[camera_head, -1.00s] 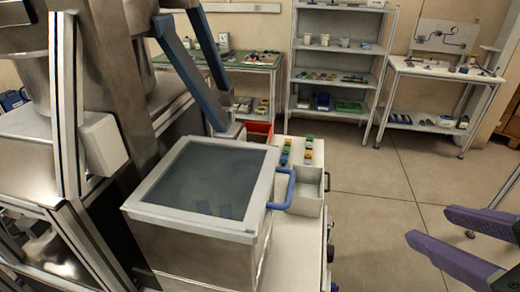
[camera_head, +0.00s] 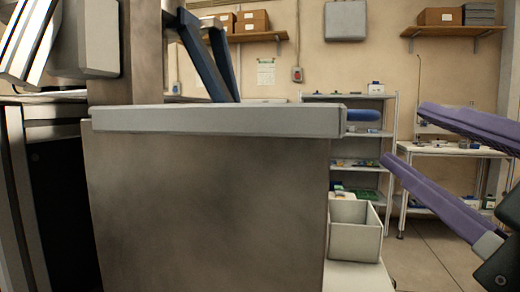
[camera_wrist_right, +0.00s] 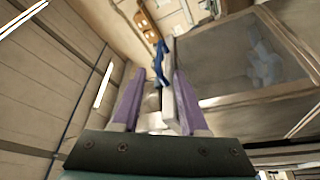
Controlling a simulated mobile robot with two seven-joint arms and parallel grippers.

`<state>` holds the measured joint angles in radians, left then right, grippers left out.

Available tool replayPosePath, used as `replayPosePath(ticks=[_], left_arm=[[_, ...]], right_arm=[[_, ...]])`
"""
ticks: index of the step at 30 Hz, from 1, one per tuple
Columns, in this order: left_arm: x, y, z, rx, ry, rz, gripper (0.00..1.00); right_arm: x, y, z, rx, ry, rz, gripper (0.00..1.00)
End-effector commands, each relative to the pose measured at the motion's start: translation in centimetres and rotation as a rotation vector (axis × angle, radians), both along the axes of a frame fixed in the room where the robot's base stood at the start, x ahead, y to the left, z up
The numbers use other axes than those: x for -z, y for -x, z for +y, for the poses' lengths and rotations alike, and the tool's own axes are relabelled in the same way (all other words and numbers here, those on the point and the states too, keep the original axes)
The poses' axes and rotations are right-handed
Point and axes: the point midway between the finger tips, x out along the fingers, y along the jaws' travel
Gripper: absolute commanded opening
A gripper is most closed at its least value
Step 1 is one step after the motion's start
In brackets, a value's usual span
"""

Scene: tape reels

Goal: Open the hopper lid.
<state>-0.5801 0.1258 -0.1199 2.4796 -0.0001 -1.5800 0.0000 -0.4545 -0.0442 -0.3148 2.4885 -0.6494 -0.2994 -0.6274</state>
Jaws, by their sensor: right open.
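The hopper (camera_head: 205,205) is a metal box in front of me. Its lid (camera_head: 215,121) lies flat and closed on top, seen nearly edge-on. The blue lid handle (camera_head: 363,115) sticks out from the lid's right edge. My right gripper (camera_head: 403,133) has purple fingers, open and empty, pointing left at the handle from the right, with a small gap in the head view. My left gripper is not in view.
An open white bin (camera_head: 355,235) stands right of the hopper, below the handle. Dark-blue struts (camera_head: 205,50) rise behind the lid. Shelves (camera_head: 360,150) and a white workbench (camera_head: 450,150) stand at the back. Floor at the lower right is clear.

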Motion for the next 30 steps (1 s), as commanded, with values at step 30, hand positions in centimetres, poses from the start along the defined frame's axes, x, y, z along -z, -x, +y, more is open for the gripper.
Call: replayPosePath(ticks=[30], left_arm=[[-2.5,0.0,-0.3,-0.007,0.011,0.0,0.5]], right_arm=[[-2.1,-9.4,0.3,0.001,-0.002,0.004,0.42]])
